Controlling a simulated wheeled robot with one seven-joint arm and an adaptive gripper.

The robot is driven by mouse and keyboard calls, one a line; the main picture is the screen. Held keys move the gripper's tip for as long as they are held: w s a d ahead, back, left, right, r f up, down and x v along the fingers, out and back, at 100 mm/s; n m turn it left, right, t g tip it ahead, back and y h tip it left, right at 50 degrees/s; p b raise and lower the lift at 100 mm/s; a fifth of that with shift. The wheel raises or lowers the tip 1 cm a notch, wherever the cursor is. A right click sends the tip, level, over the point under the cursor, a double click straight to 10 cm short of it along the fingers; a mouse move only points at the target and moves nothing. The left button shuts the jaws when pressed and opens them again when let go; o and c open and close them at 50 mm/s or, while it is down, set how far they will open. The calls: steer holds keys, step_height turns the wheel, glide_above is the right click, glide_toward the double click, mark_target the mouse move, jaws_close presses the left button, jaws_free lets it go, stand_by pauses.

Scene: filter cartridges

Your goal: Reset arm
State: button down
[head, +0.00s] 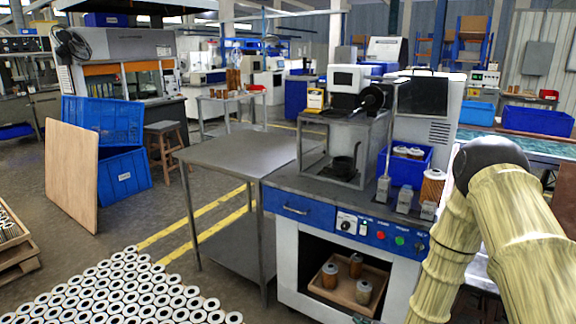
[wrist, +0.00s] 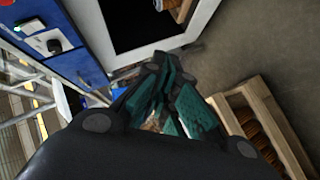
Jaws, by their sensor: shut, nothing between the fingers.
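My gripper (wrist: 168,72) shows in the wrist view, its dark fingers with teal pads drawn together and nothing between them. It hangs over the floor in front of the machine cabinet (wrist: 180,38). My gripper is not seen in the head view, where my pale yellow arm comes in at the right. Filter cartridges stand in a wooden tray (head: 372,292) inside the cabinet's open bay. More cartridges are in a blue bin (head: 404,172) on the machine top, and a larger orange-brown one (head: 432,187) stands beside that bin.
A wooden crate (wrist: 235,97) with brown coiled or ribbed items lies at right in the wrist view. A metal table (head: 228,152) adjoins the machine. Many white ring-ended cylinders (head: 130,290) cover the front left floor. Blue crates (head: 102,122) and a plywood board (head: 71,175) stand at left.

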steer(key=s+a+f+m+g+h, duration=0.1)
steer(key=s+f+m+g, duration=0.35)
steer(key=s, duration=0.75)
steer(key=s+f+m+g, duration=0.35)
steer(key=s+f, duration=0.25)
steer(key=s, duration=0.6)
steer(key=s+a+f+m+g+h, duration=0.1)
steer(key=s+f+m+g, duration=0.3)
steer(key=s, duration=0.8)
steer(key=s+m+g, duration=0.1)
steer(key=s+m, duration=0.2)
steer(key=s, duration=0.3)
step_height(320, 180, up, 12)
steer(key=p, duration=1.2)
steer(key=shift+w+d+p, duration=0.15)
steer(key=shift+d+p, duration=0.2)
steer(key=shift+d, duration=0.05)
